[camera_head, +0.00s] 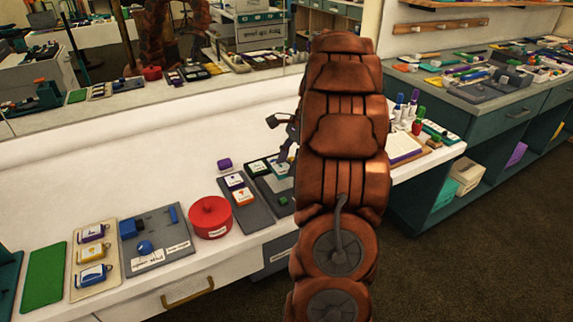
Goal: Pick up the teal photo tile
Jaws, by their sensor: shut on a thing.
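My gripper (285,155) is at the end of the rust-brown arm and points down at the dark tray (269,186). It is shut on what looks like the teal photo tile (277,168), a small pale-faced tile at its fingertips. The tile's colour is hard to tell at this size, and the arm covers its right side. A green-edged tile (259,168) with a white face lies just to the left on the tray. I cannot tell whether the held tile is clear of the tray.
Left of the tray are a grey board with a purple tile (235,181) and an orange tile (243,196), a small purple block (224,164) and a red round pot (210,217). Markers (411,112) stand to the right. The white counter (120,190) is clear behind.

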